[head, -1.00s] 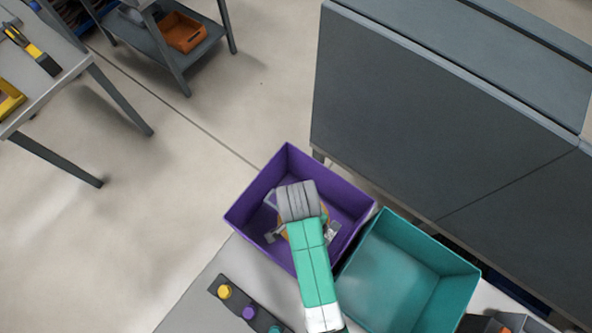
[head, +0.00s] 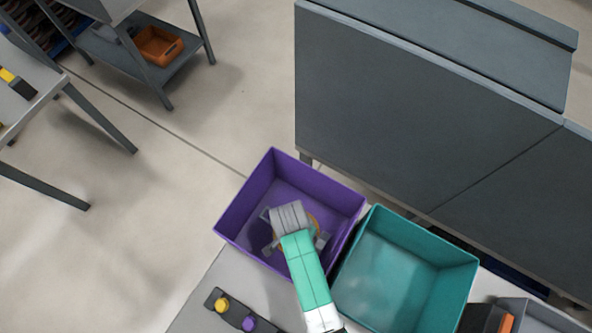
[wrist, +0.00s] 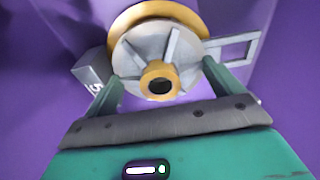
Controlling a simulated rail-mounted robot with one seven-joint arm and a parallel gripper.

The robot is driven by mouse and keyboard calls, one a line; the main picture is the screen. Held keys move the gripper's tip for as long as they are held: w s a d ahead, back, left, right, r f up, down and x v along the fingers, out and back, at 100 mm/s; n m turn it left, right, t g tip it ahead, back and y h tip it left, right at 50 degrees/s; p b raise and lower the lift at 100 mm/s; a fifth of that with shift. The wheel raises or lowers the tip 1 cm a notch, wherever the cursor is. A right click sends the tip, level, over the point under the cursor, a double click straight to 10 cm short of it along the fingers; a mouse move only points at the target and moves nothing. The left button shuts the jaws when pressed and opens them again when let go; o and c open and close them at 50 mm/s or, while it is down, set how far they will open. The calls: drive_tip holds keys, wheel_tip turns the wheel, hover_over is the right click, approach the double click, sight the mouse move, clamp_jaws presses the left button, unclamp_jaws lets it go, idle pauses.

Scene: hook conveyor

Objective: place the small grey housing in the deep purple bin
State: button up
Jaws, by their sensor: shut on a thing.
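The deep purple bin (head: 240,206) stands open in the middle of the head view. My gripper (wrist: 160,88) is inside its outline, pointing down, its green fingers on either side of a grey, spoked, round part with an orange hub and rim, which I take for the small grey housing (wrist: 140,58). My gripper is shut on it. In the head view the housing's orange rim (head: 314,220) shows past my wrist; the rest is mostly hidden. A grey block (wrist: 92,70) and a grey open frame (wrist: 238,47) show beside it; I cannot tell whether they are attached.
A teal bin (head: 452,262) stands close to the right of the purple one. A strip with yellow and purple knobs (head: 236,314) lies on the bench in front. A tall grey cabinet (head: 420,100) stands behind the bins.

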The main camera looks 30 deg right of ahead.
drive_tip(key=shift+f, duration=0.1)
drive_tip(key=o, duration=1)
wheel_tip(320, 180, up, 12)
drive_tip(key=a+p, duration=0.1)
drive_tip(key=shift+s, duration=0.3)
drive_tip(key=shift+a+r, duration=0.1)
drive_tip(key=shift+r, duration=0.1)
drive_tip(key=w+a+r+n+t, duration=0.1)
drive_tip(key=w+r+n+t, duration=0.45)
drive_tip(key=w+r, duration=0.85)
drive_tip(key=w+a+r+n+t, duration=0.15)
drive_tip(key=r+t, duration=0.25)
drive_tip(key=r, duration=0.7)
drive_tip(key=w+a+r+t, duration=0.2)
drive_tip(key=r+t, duration=0.2)
drive_tip(key=r, duration=0.7)
drive_tip(key=s+a+r+n+t, duration=0.2)
drive_tip(key=s+r+t, duration=0.1)
drive_tip(key=r, duration=0.6)
drive_tip(key=s+a+r+n+t, duration=0.2)
drive_tip(key=s+r+t, duration=0.2)
drive_tip(key=r, duration=0.6)
drive_tip(key=s+a+r+n+t+y, duration=0.1)
drive_tip(key=s+r+t, duration=0.3)
drive_tip(key=r, duration=0.5)
drive_tip(key=shift+s+a+r+n, duration=0.15)
drive_tip(key=shift+s+a+n, duration=0.3)
drive_tip(key=shift+a, duration=0.25)
